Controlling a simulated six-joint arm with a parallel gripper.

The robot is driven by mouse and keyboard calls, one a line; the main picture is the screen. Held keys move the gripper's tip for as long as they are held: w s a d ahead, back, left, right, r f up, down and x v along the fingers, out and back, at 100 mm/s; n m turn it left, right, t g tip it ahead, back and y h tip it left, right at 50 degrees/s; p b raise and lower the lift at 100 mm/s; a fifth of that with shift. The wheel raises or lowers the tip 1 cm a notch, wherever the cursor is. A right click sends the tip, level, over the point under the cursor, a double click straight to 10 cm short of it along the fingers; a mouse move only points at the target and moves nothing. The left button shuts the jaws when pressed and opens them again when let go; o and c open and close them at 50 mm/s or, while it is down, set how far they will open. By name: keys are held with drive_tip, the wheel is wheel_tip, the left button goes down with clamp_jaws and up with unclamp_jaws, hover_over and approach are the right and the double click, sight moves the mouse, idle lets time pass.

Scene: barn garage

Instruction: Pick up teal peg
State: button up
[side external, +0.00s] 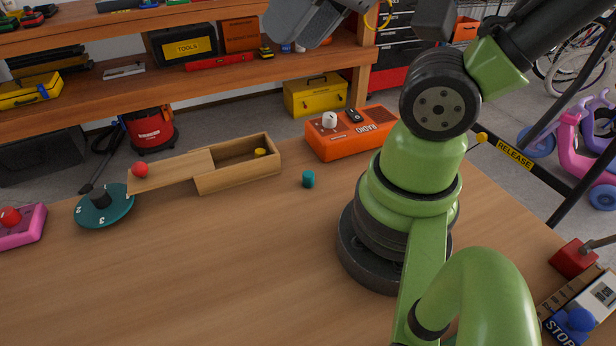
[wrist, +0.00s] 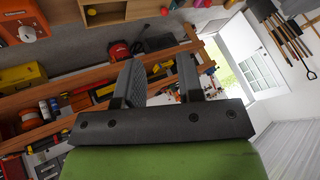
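The teal peg (side external: 308,179) is a short cylinder standing upright on the wooden table (side external: 230,270) in the side view. It stands between the wooden box and my green arm, in front of the orange radio. I do not see it in the wrist view. My gripper (wrist: 158,75) shows in the wrist view with its two dark fingers apart and nothing between them. It is raised and points away from the table top, toward the shelves and room. In the side view the end of my arm is partly cut off at the top, well above the peg.
A wooden box (side external: 240,183) with its lid slid left holds a yellow peg (side external: 260,152). The orange radio (side external: 350,140) stands behind the teal peg. A teal dial (side external: 118,212) and a pink base with a red button (side external: 22,226) are at left. The front table is clear.

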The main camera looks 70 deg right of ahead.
drive_tip(key=o, duration=0.4)
drive_tip(key=m+g+h, duration=0.2)
drive_tip(key=m+g, duration=0.5)
drive_tip(key=m, duration=2)
hover_over(309, 174)
wheel_tip(309, 174, down, 21)
drive_tip(key=shift+s+d+r, duration=0.1)
drive_tip(key=shift+r, duration=0.05)
drive_tip(key=shift+s+f+m, duration=0.1)
drive_tip(key=shift+f+m, duration=0.3)
drive_tip(key=shift+f, duration=4.8)
